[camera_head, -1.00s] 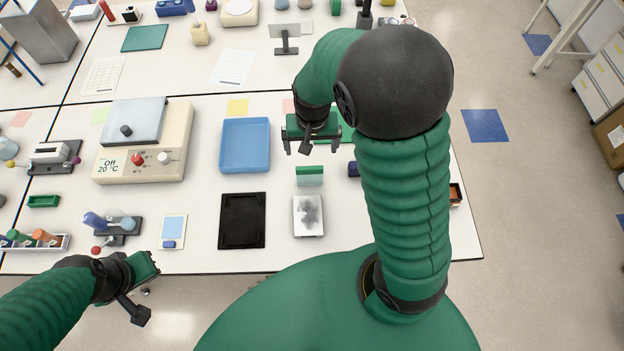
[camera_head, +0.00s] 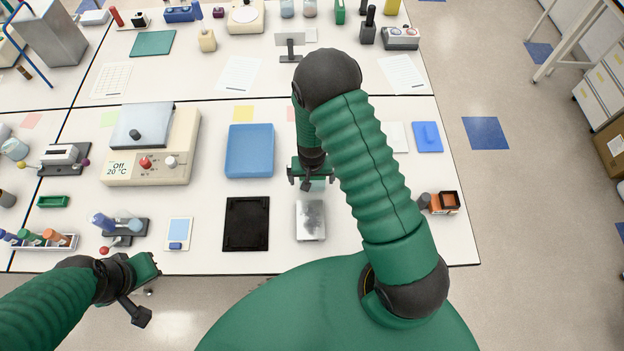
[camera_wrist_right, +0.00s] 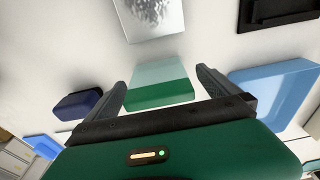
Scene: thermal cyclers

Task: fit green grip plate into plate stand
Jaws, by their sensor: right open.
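The green grip plate (camera_wrist_right: 160,84) has a pale translucent part and a green grip; it shows in the right wrist view between and beyond the open fingers. My right gripper (camera_head: 312,181) is open above it in the head view and hides most of it; a pale strip (camera_head: 318,186) shows. Contact between fingers and grip cannot be told. The plate stand is not clearly identifiable; a black recessed holder (camera_head: 246,224) and a silver mottled slab (camera_head: 310,221) lie nearer the front edge. My left gripper (camera_head: 148,283) hangs near the front edge, empty; its opening is unclear.
A blue tray (camera_head: 250,150) lies left of my right gripper. A dark blue block (camera_wrist_right: 79,104) stands beside the plate in the wrist view. A cream heater unit (camera_head: 152,146) is further left. An orange-and-black box (camera_head: 445,202) stands at the right edge.

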